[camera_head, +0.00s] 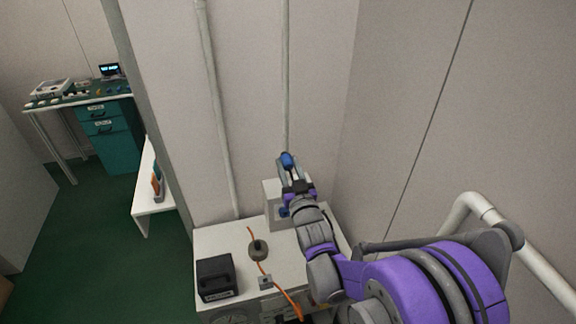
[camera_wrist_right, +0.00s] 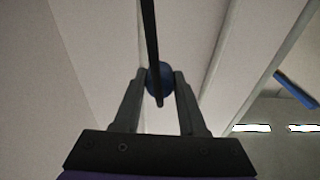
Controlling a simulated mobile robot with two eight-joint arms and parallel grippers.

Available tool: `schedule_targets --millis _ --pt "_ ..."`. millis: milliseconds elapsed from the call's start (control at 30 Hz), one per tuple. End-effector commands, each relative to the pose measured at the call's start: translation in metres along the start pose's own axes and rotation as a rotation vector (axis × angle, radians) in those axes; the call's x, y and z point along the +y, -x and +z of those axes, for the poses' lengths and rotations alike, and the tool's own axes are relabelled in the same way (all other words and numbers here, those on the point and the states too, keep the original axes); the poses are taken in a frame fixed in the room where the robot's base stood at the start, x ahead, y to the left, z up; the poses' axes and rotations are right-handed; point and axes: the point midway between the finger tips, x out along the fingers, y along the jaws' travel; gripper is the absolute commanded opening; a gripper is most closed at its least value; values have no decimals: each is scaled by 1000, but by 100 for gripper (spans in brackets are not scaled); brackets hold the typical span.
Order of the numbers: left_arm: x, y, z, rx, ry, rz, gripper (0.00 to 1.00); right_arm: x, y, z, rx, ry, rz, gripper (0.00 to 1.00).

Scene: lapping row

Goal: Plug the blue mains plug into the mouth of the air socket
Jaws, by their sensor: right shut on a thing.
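The blue mains plug (camera_head: 288,160) is between the fingertips of my right gripper (camera_head: 287,167), raised in front of the back wall. In the wrist view the plug (camera_wrist_right: 153,82) looks like a round blue body pinched between the two fingers of the right gripper (camera_wrist_right: 160,86). A dark bar or cable crosses in front of it from the top. A light grey box (camera_head: 271,190) stands behind and below the gripper, with a blue part (camera_head: 284,211) low on it, partly hidden by my arm. I cannot tell where the air socket's mouth is. My left gripper is not in view.
A pale bench top (camera_head: 215,243) holds a black box (camera_head: 215,277), a dark round knob-like thing (camera_head: 258,249) and an orange cable (camera_head: 283,290). Vertical pipes (camera_head: 216,110) run up the wall. A side wall stands close on the right. A green drawer unit (camera_head: 112,135) is far left.

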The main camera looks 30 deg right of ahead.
Motion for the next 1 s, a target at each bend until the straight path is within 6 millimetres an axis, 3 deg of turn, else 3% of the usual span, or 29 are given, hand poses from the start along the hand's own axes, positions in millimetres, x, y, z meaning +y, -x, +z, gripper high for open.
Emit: schedule_targets --millis 267,600,800,1000 --pt "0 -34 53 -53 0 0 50 7 30 65 -51 12 0 0" --pt "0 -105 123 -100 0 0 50 15 63 170 -97 23 0 0" --pt "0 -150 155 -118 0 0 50 18 74 228 -114 27 0 0" --pt "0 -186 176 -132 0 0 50 19 78 274 -128 31 0 0"
